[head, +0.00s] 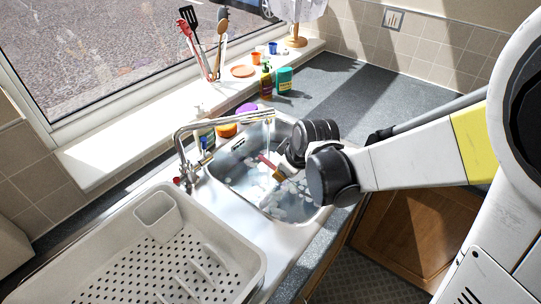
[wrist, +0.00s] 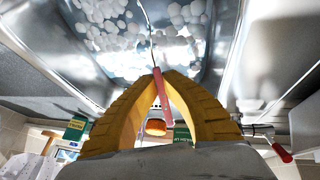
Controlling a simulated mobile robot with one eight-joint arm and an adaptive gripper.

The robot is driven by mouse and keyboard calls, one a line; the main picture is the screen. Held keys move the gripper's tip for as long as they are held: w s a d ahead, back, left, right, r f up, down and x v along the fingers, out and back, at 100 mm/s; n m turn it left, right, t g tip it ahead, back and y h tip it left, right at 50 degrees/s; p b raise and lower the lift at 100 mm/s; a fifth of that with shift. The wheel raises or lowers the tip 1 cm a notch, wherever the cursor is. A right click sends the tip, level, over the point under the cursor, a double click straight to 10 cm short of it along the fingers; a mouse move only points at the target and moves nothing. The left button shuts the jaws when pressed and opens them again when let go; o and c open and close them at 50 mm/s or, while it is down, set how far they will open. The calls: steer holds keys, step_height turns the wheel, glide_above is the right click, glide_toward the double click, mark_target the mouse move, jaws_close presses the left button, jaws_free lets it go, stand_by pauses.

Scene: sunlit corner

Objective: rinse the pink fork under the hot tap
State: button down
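My gripper (wrist: 160,76) is shut on the pink fork (wrist: 163,98), with its yellow fingers closed around the pink handle. The fork's thin metal part runs up the wrist view, over the sink. In the head view my gripper (head: 279,174) is low over the sink (head: 232,186), and a reddish-pink piece of the fork (head: 267,161) shows beside it. The chrome tap (head: 222,122) arches over the sink from its left rim, its spout end behind the fork. A red tap handle (head: 181,181) is at its base.
Water with white foam is in the sink. A pale draining rack (head: 225,242) stands in front left. Sponges (head: 226,130) and bottles (head: 266,83) stand behind the sink. A utensil holder (head: 211,62) is on the windowsill. The grey counter (head: 365,90) at back right is mostly clear.

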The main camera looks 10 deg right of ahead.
steer(key=s+d+r+p, duration=0.1)
steer(key=s+r+p, duration=0.2)
steer(key=s+r, duration=0.1)
steer(key=shift+s+d+p, duration=0.35)
steer(key=shift+p, duration=0.05)
steer(key=shift+s, duration=0.1)
stand_by(0.3)
